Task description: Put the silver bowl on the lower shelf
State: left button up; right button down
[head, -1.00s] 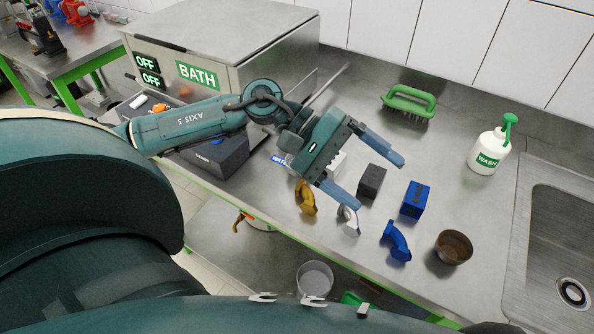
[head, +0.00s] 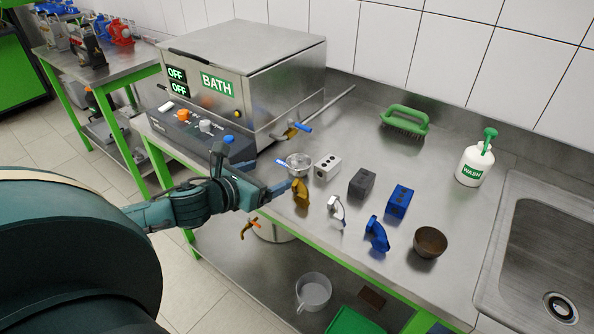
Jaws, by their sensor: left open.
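The small silver bowl (head: 299,160) sits on the steel counter, in front of the bath and left of a white block. My left gripper (head: 257,164) is open and empty near the counter's front edge, just left of the bowl. The lower shelf (head: 262,278) is a grey steel surface under the counter, partly hidden by the counter edge and my arm. My right gripper is out of view.
A clear jug (head: 313,291) and green bin (head: 354,321) are below.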

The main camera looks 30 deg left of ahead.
pick_arm(q)
send_near(305, 159)
jog(key=shift+p+x, duration=0.5)
jog(key=shift+x, duration=1.85)
jog(key=shift+r, duration=0.1)
jog(key=c, duration=1.2)
